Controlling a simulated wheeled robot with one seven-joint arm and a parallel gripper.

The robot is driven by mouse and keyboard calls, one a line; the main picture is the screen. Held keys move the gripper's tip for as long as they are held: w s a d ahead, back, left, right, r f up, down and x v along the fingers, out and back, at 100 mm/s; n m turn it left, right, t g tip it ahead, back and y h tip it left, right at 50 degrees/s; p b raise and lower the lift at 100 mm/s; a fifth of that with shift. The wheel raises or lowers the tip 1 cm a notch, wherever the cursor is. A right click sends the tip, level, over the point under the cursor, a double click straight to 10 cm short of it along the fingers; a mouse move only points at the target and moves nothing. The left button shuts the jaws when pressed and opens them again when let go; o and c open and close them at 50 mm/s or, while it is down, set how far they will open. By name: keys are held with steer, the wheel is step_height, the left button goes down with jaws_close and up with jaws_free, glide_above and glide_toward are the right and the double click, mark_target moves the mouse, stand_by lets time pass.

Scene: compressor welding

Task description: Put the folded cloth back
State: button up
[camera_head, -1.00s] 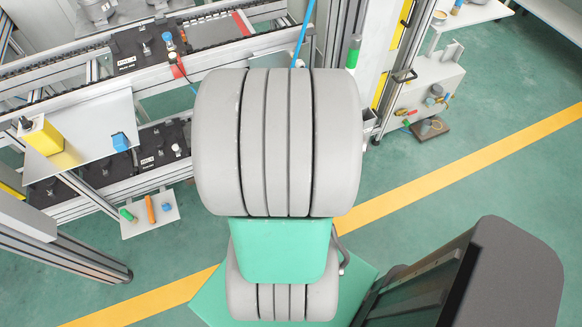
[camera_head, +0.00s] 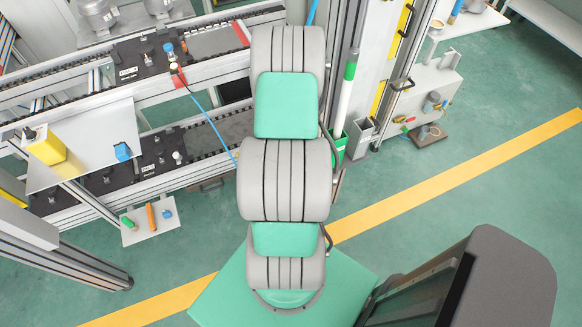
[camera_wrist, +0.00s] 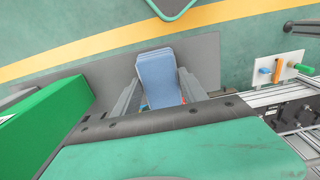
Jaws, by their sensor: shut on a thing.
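The folded cloth (camera_wrist: 158,74) is blue and layered. It shows in the wrist view, standing up between the two grey fingers of my gripper (camera_wrist: 160,88). My gripper is shut on it. The cloth's lower end is hidden behind the gripper body. In the head view my arm hides the gripper and the cloth.
A green box-like part (camera_wrist: 40,125) is close at the left of the wrist view. A conveyor frame (camera_head: 200,58) runs across the upper left.

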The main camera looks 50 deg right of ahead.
steer(key=o, duration=1.2)
step_height(320, 180, up, 12)
steer(key=b, duration=0.2)
steer(key=w+a+r+n+t, duration=0.1)
steer(key=w+a+r+n, duration=0.2)
steer(key=w+a+r, duration=0.8)
steer(key=s+a+r+n+t, duration=0.1)
steer(key=a+r, duration=0.1)
steer(key=a, duration=0.5)
steer(key=s+a+r+n+t, duration=0.1)
steer(key=a+r, duration=0.2)
steer(key=a, duration=0.3)
steer(key=s+a+r+n, duration=0.1)
steer(key=a+r, duration=0.2)
steer(key=a, duration=0.4)
steer(key=shift+s+a+r+t, duration=0.2)
steer(key=shift+s+a+t, duration=0.05)
steer(key=shift+a+t, duration=0.15)
